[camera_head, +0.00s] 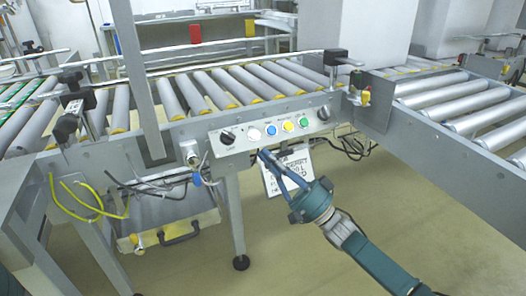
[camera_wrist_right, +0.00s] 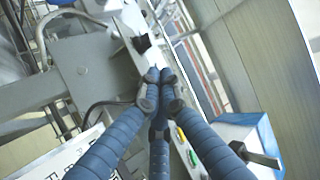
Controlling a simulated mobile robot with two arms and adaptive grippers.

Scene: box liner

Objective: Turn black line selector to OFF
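The grey control panel (camera_head: 213,143) on the conveyor's front rail carries two black selector knobs, a left one (camera_head: 227,136) and a right one (camera_head: 323,113). Their labels are too small to read, so I cannot tell which is the line selector. My right gripper (camera_head: 265,154) is just below the panel, between the knobs and closer to the left one, touching neither. In the right wrist view its blue fingers (camera_wrist_right: 160,82) come together at the tips with nothing visible between them. A black knob (camera_wrist_right: 141,43) shows just beyond them.
White, blue, yellow and green buttons (camera_head: 304,122) sit between the knobs. A white sign (camera_head: 286,174) and cables hang below the panel. A conveyor leg (camera_head: 233,215) stands left of my arm. The floor in front is clear.

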